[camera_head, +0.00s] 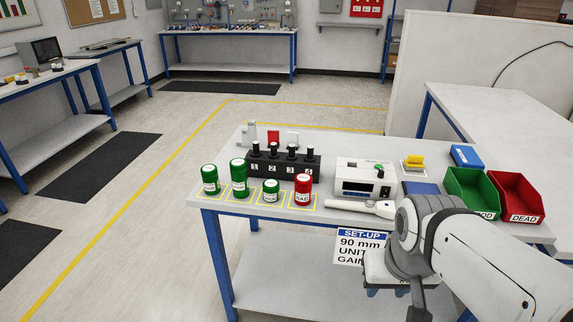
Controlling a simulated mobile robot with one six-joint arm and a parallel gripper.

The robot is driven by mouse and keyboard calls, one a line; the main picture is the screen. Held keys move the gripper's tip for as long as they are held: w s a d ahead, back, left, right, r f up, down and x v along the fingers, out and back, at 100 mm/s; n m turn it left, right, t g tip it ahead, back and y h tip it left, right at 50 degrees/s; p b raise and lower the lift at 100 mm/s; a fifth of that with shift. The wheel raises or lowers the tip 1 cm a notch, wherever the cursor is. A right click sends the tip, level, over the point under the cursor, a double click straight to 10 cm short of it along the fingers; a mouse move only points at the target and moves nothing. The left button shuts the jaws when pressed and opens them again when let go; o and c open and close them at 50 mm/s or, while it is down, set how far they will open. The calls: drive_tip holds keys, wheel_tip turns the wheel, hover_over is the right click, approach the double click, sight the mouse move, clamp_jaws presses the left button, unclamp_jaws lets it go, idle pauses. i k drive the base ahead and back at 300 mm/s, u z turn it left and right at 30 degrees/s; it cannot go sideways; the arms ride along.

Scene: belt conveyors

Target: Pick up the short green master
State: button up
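The short green master (270,190) stands upright on the table's front edge, a squat green cylinder with a white label. To its left stand a taller green cylinder (239,178) and a green cylinder of middle height (209,180). To its right stands a red cylinder (303,190) with a white label. My gripper (386,291) hangs at the front of the table near the sign, well to the right of the short green master and apart from it. Its fingers are small and partly hidden by my arm, so I cannot tell whether they are open.
A black numbered block (283,169) with several black-topped plugs stands behind the cylinders. A white instrument (365,182) and a white hand tool (358,207) lie to the right. A green bin (471,192) and a red bin (517,197) stand at the far right. Yellow outlines mark the cylinders' places.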

sight(271, 192)
drive_tip(key=z, duration=0.05)
drive_tip(key=i, duration=1)
